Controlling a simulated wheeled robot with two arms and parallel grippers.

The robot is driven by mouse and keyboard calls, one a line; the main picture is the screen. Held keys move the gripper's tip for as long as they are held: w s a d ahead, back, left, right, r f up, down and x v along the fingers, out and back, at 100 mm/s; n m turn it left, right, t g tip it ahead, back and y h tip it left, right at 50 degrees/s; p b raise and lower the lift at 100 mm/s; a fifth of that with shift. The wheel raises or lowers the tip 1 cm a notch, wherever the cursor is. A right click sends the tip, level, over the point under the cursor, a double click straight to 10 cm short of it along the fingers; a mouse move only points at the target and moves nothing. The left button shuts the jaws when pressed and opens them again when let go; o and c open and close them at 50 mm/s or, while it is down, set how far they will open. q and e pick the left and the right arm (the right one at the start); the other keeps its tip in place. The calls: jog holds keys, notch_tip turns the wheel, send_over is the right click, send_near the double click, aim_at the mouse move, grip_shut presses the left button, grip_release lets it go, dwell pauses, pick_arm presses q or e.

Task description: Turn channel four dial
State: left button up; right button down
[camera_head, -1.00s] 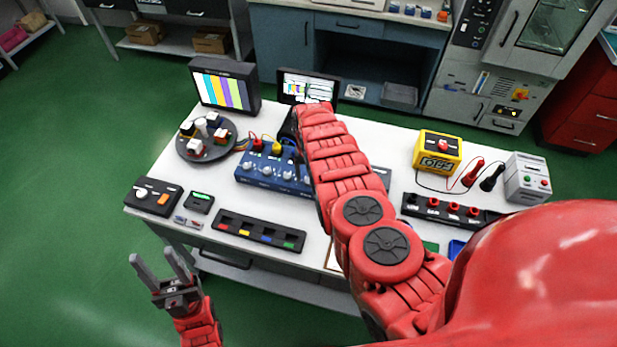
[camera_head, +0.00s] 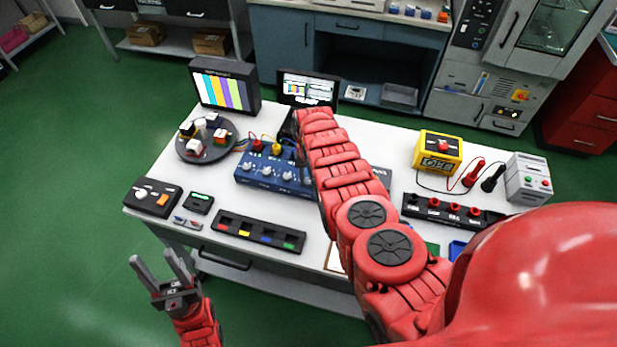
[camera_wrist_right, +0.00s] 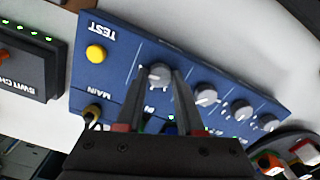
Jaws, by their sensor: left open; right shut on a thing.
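The blue channel box (camera_head: 262,184) stands on the white table, with a row of grey dials along it. In the right wrist view the box (camera_wrist_right: 120,72) appears turned round, with a yellow TEST button (camera_wrist_right: 96,53). My right gripper (camera_wrist_right: 161,78) has its fingers on either side of the end dial (camera_wrist_right: 160,71), the one nearest the yellow button, and is shut on it. The other dials (camera_wrist_right: 205,96) are free. In the head view my right arm hides that end of the box and the fingertips. My left gripper (camera_head: 163,273) is open and empty in front of the table.
A colour-bar monitor (camera_head: 224,88) and a smaller screen (camera_head: 307,88) stand behind the box. A round tray (camera_head: 206,152) with blocks is at its left. A black strip with coloured labels (camera_head: 258,232) lies in front. A yellow meter (camera_head: 437,152) is at the right.

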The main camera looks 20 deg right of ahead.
jog(key=shift+n, duration=1.8)
jog(key=shift+w+f+n+b, duration=0.1)
jog(key=shift+n+b, duration=0.25)
jog(key=shift+n, duration=0.65)
jog(key=shift+n+b, duration=0.55)
jog(key=shift+n, duration=0.45)
jog(key=c, duration=0.5)
grip_release()
